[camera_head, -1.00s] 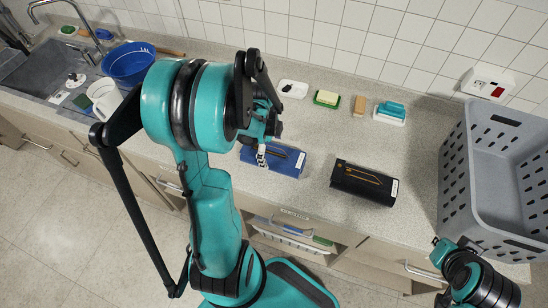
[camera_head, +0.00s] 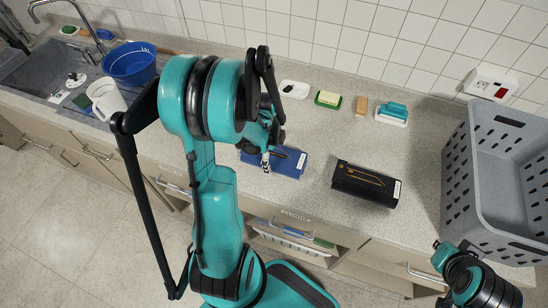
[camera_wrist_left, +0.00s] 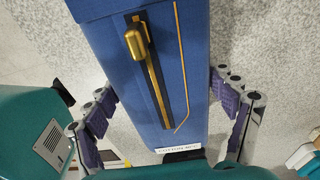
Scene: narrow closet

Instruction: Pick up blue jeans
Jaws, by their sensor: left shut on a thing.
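The blue jeans (camera_head: 289,163) are a flat, folded, box-like blue bundle on the counter in the head view, partly covered by my left arm. In the left wrist view the jeans (camera_wrist_left: 105,60) show a gold zip pull and stitching, with a white label at the near end. My left gripper (camera_head: 266,160) is at their left part. In the wrist view, its purple-padded fingers (camera_wrist_left: 165,105) are on either side of the jeans and shut on them. I cannot tell whether they are raised off the counter. My right gripper (camera_head: 443,255) is at the lower right, its fingers unclear.
A black folded garment (camera_head: 367,184) lies right of the jeans. A grey laundry basket (camera_head: 508,180) stands at the right. Soap dishes and brushes line the wall, including a teal brush (camera_head: 391,112).

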